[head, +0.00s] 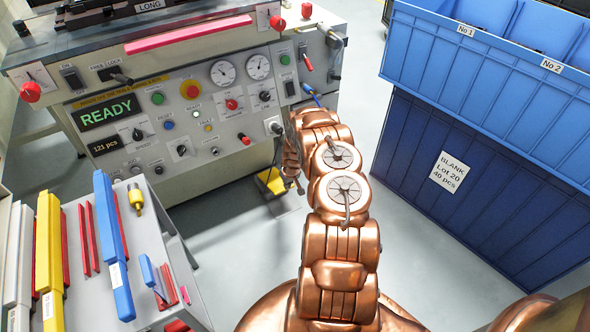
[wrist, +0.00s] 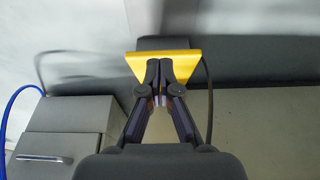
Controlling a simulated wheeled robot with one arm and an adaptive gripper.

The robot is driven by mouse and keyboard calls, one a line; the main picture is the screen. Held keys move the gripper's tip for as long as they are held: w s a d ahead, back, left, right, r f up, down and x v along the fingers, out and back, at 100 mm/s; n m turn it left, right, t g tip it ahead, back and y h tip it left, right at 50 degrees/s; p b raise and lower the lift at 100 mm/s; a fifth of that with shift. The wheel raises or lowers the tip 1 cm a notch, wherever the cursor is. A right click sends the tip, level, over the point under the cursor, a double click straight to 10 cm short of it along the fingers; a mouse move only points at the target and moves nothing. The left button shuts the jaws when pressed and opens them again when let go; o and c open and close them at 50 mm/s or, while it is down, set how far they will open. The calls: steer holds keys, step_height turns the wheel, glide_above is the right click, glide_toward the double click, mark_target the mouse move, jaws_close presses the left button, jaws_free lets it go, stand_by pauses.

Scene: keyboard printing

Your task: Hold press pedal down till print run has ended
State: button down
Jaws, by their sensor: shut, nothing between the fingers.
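The press pedal is a yellow plate (head: 270,181) on the floor at the foot of the grey press cabinet. In the wrist view the yellow pedal (wrist: 187,68) lies straight ahead, with a dark body behind it. My gripper (wrist: 159,64) is shut and empty, its two fingertips together in front of the middle of the pedal plate. I cannot tell whether the tips touch the plate or whether it is pressed down. In the head view my copper arm reaches down beside the press and hides most of the gripper. The press display (head: 107,113) reads READY.
A counter (head: 107,146) reads 121 pcs. Blue crates (head: 470,130) stand at the right, one labelled BLANK Lot 20. A grey trolley (head: 165,225) with coloured tools is at the lower left. A grey box (wrist: 62,135) and blue cable show in the wrist view.

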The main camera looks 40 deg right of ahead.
steer(key=s+p+v, duration=0.2)
steer(key=p+v, duration=0.6)
steer(key=v, duration=0.7)
steer(key=shift+a+f, duration=0.15)
steer(key=shift+f, duration=0.1)
steer(key=shift+s, duration=0.1)
stand_by(0.3)
